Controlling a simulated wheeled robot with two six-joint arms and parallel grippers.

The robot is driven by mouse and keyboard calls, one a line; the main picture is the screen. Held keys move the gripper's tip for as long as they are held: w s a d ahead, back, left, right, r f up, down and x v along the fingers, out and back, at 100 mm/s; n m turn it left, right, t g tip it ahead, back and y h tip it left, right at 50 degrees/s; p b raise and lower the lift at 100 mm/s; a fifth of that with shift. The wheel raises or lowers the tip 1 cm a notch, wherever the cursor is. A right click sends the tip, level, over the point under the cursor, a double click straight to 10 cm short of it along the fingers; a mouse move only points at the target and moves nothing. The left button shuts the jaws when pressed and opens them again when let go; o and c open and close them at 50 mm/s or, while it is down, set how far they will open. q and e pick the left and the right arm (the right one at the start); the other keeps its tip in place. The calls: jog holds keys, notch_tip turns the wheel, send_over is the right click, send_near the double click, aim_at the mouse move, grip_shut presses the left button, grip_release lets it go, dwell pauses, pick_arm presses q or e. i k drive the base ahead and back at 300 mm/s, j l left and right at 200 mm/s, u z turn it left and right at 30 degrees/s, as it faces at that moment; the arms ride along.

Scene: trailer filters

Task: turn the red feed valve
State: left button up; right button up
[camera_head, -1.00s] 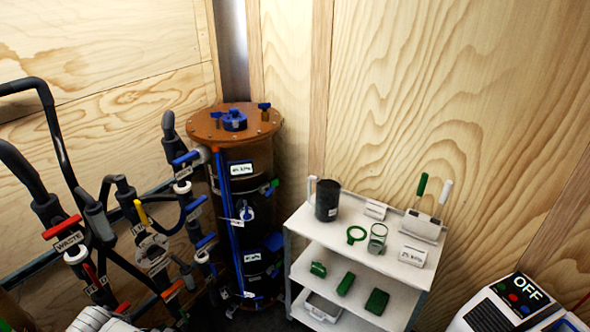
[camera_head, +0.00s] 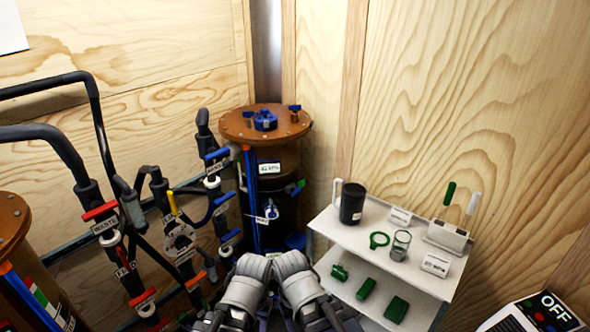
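Several red or orange-red valve handles sit on the dark pipework at left. One red handle (camera_head: 100,211) lies nearly level above a tag that reads WASTE. A second red handle (camera_head: 122,262) stands steeply tilted below it, with a small tag whose text I cannot read surely. An orange-red handle (camera_head: 143,297) is lower down, and another (camera_head: 196,281) is to its right. I cannot tell which one is the feed valve. My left gripper (camera_head: 249,266) and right gripper (camera_head: 291,263) are side by side at bottom centre, apart from the valves. Their finger openings do not show clearly.
A brown-topped filter column (camera_head: 265,124) with blue valves stands behind my grippers. A second column (camera_head: 12,222) is at the left edge. A white shelf cart (camera_head: 372,245) holds a black cup (camera_head: 352,203) and green parts. A machine marked OFF (camera_head: 535,312) is at lower right.

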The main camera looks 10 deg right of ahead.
aim_at(120, 256)
jog(key=k, duration=1)
